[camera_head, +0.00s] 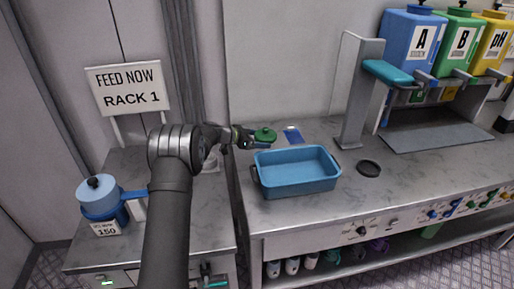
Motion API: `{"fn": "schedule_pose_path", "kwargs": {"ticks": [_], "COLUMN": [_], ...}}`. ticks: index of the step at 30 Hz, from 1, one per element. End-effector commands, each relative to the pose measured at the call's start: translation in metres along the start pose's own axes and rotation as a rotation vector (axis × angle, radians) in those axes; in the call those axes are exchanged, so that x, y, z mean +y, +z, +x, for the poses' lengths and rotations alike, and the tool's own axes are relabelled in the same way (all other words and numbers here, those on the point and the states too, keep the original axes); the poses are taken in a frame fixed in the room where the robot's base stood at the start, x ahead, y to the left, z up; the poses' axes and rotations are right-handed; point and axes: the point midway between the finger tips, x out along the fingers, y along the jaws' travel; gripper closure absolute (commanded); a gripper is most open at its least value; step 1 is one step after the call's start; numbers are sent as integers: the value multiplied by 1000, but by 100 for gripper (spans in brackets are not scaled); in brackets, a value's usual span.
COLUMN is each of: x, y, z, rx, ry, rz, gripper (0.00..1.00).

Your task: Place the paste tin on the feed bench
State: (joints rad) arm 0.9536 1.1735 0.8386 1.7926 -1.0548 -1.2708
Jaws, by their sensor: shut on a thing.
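A small round tin with a green top (265,134), which looks like the paste tin, is at the tip of my gripper (250,138). My gripper is shut on it, reaching in from the left over the back left part of the feed bench (228,212). The tin is just behind the blue tub. Whether its underside touches the bench cannot be told from this view.
A blue tub (297,189) stands in front of the tin. A blue card (293,134) lies behind it. A grey stand (358,100) with a teal arm, a dark round disc (368,168) and dispensers (410,45) are to the right. A left side table (190,240) holds a blue-lidded pot (98,195).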

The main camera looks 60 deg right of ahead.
Motion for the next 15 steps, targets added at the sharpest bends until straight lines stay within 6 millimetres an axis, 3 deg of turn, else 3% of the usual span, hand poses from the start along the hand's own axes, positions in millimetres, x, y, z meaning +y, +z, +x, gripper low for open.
{"fn": "schedule_pose_path", "kwargs": {"ticks": [8,15], "x": [-13,-12], "y": [13,44], "z": [-1,12], "rx": [1,0], "ry": [1,1], "rz": [2,-1], "gripper": [72,72]}}
